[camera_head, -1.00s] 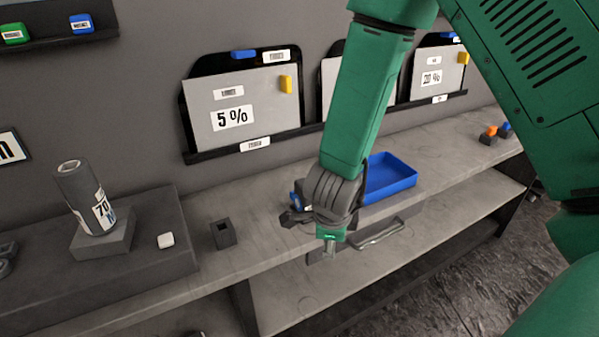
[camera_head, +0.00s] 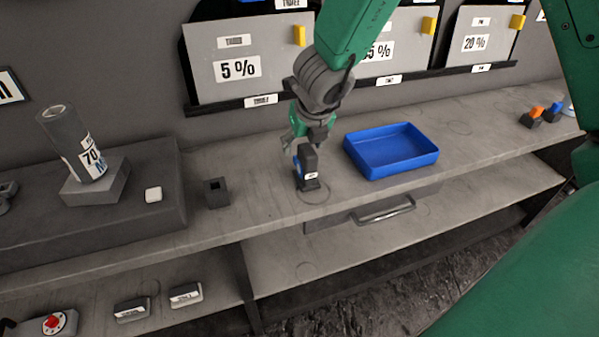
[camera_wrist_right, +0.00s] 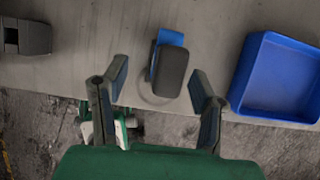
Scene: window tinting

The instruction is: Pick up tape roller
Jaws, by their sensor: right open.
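The tape roller, a dark block with a blue part and a small white label (camera_head: 309,170), stands on the grey workbench in the head view. It also shows in the right wrist view (camera_wrist_right: 170,68), dark on top with a blue strip at its far edge. My right gripper (camera_head: 298,148) is at the roller, just behind and above it in the head view. In the right wrist view its two fingers (camera_wrist_right: 158,86) are spread apart, with the roller between and slightly beyond them. The fingers hold nothing. My left gripper is not in view.
A blue tray (camera_head: 405,170) stands close to the right of the roller. A small dark square holder (camera_head: 217,193) stands to the left. A labelled cylinder (camera_head: 75,145) leans on a grey block further left. Panels marked with percentages (camera_head: 235,90) line the wall behind.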

